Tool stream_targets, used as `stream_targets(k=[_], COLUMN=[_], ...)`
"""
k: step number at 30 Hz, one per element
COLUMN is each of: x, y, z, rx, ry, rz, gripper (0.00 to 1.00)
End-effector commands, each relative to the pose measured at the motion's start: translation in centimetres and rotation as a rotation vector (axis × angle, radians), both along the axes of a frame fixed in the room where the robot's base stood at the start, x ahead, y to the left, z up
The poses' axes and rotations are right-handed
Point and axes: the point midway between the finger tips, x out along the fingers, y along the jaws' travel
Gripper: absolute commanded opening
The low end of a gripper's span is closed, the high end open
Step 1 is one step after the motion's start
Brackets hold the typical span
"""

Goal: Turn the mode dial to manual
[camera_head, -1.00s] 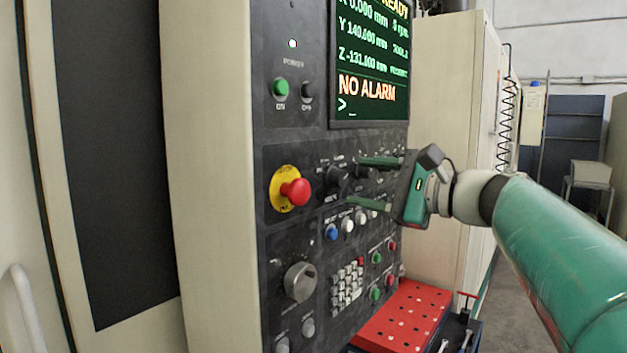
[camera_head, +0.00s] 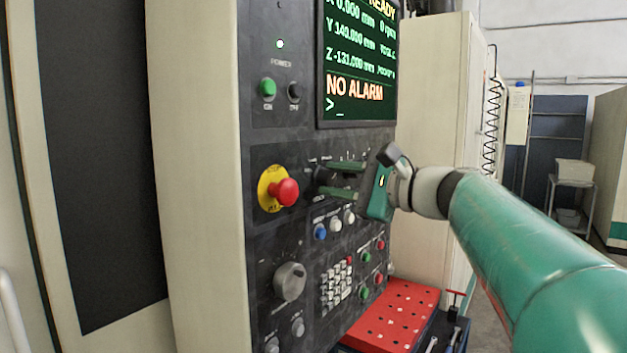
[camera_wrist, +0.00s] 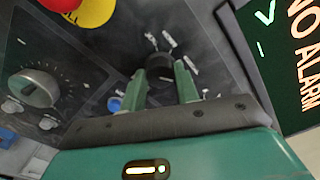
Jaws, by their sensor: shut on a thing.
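The mode dial (camera_head: 322,178) is a black knob on the dark control panel, right of the emergency stop. My gripper (camera_head: 329,179) reaches it from the right, with one green finger above and one below. The wrist view shows the dial (camera_wrist: 159,62) between the two fingertips of my gripper (camera_wrist: 160,71), which are shut on it. White labels surround the dial but are too small and blurred to read, and its pointer is hidden, so I cannot tell its setting.
A red emergency stop (camera_head: 285,192) on a yellow disc sits close left of the dial. Blue and white buttons (camera_head: 335,224) lie just below. The screen (camera_head: 360,65) above reads NO ALARM. A large grey knob (camera_head: 290,281) and a red perforated tray (camera_head: 392,318) are lower down.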

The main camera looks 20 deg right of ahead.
Motion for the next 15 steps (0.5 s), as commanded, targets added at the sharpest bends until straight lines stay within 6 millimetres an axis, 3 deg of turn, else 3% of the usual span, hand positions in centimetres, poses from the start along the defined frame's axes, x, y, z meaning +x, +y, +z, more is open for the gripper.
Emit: stream_targets(k=[15], x=[-0.04], y=[0.02], z=[-0.02], rx=[-0.209], ry=[-0.138], rz=[0.001], gripper=[0.08])
